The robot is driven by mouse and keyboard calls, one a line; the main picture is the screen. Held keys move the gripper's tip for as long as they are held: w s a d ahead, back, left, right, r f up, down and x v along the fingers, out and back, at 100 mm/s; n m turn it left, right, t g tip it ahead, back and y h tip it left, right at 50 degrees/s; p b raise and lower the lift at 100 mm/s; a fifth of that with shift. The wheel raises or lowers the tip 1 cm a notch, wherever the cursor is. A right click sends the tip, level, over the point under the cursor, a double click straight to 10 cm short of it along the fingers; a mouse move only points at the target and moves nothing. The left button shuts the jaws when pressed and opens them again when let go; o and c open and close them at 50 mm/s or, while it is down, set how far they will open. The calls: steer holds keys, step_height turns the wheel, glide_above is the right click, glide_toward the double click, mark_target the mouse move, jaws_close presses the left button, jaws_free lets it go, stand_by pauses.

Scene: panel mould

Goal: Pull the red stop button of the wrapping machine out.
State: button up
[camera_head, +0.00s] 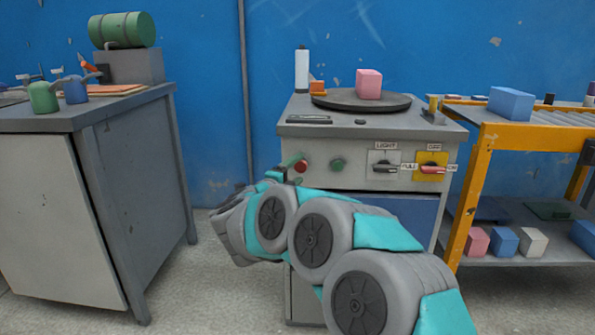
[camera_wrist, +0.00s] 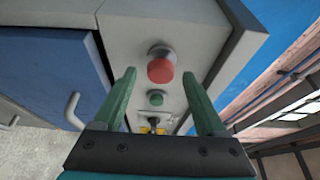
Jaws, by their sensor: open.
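The wrapping machine (camera_head: 355,130) stands in the middle of the head view. Its red stop button (camera_head: 301,167) is at the left end of the front panel. In the wrist view the red button (camera_wrist: 160,70) sits on a grey collar, face towards the camera. My gripper (camera_head: 291,162) is at the panel's left end, with one green finger showing beside the button. In the wrist view its two green fingers (camera_wrist: 158,75) are open, with the red button in the gap near their tips. I see no finger touching it. How deep the tips reach is unclear.
A green button (camera_head: 337,165) is right of the red one, then a LIGHT switch (camera_head: 384,167) and a red-handled switch on a yellow plate (camera_head: 432,169). A pink block (camera_head: 368,84) stands on the turntable (camera_head: 335,101). A bench stands left, a yellow-framed conveyor (camera_head: 478,170) right.

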steer(key=v, duration=0.7)
stand_by(0.4)
steer(key=s+a+r+n+y+p, duration=0.1)
steer(key=a+r+n+y+p, duration=0.1)
steer(key=a+r+n+y, duration=0.65)
steer(key=s+d+f+n+g+y+p, duration=0.2)
steer(key=s+d+f+n+g+y, duration=0.3)
steer(key=s+n, duration=0.3)
steer(key=s+d+f+n+g+h+p, duration=0.1)
steer(key=s+d+f+g, duration=0.3)
steer(key=s+d, duration=0.5)
steer(key=s+d+f+n+g+h+p, duration=0.1)
steer(key=s+d+f+n+g+h, duration=0.2)
steer(key=s+d, duration=0.6)
steer(key=s+d+f+n+g+h+p, duration=0.1)
steer(key=s+d+f+g, duration=0.5)
steer(key=s, duration=1.4)
steer(key=d+n+h, duration=0.1)
steer(key=d, duration=0.2)
steer(key=shift+s+d+f, duration=0.3)
steer(key=shift+d, duration=0.05)
